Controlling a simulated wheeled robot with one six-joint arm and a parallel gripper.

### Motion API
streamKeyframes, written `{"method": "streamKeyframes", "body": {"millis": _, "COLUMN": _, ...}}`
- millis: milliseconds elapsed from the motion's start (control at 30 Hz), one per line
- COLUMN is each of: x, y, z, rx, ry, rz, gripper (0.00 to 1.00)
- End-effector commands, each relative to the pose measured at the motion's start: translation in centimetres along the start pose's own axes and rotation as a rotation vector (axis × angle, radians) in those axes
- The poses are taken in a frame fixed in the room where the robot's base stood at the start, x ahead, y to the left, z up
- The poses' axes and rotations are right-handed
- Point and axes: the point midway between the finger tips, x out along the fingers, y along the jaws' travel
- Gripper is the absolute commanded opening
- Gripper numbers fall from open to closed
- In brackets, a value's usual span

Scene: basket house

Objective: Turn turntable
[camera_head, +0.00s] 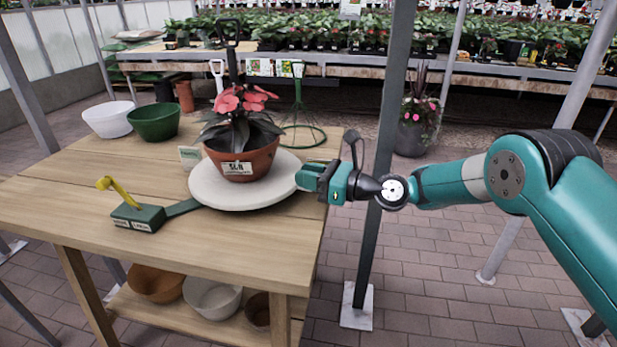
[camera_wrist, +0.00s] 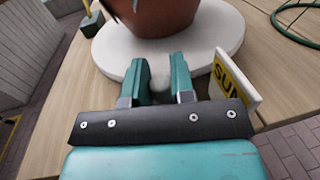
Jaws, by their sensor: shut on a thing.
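The turntable (camera_head: 243,198) is a round pale disc on the wooden bench. A terracotta pot (camera_head: 243,165) with a pink-flowered, dark-leaved plant (camera_head: 243,118) stands on it. My gripper (camera_head: 303,178) is at the disc's right edge. In the wrist view, the fingers (camera_wrist: 160,85) close around a small pale knob (camera_wrist: 160,80) at the rim of the turntable (camera_wrist: 112,48). The knob is partly hidden by the fingers.
A "SUN" card (camera_wrist: 236,80) stands just right of my gripper in the wrist view. A green block with a yellow lever (camera_head: 137,216) sits left of the disc. A green bowl (camera_head: 154,122) and white bowl (camera_head: 108,119) stand behind. A post (camera_head: 388,150) rises beside my gripper.

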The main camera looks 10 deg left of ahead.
Motion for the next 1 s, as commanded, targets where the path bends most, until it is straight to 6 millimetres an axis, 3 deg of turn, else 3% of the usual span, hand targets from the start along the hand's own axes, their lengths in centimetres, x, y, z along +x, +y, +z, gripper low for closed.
{"method": "streamKeyframes", "body": {"millis": 767, "x": -0.44, "y": -0.18, "z": -0.04, "rx": -0.002, "ry": 0.003, "rz": 0.056, "gripper": 0.0}}
{"method": "streamKeyframes", "body": {"millis": 800, "x": -0.44, "y": -0.19, "z": -0.05, "rx": -0.002, "ry": 0.003, "rz": 0.056, "gripper": 0.25}}
{"method": "streamKeyframes", "body": {"millis": 900, "x": -0.4, "y": -0.15, "z": -0.05, "rx": -0.002, "ry": 0.003, "rz": 0.057, "gripper": 0.47}}
{"method": "streamKeyframes", "body": {"millis": 1000, "x": -0.2, "y": -0.01, "z": -0.04, "rx": -0.002, "ry": 0.003, "rz": 0.06, "gripper": 0.47}}
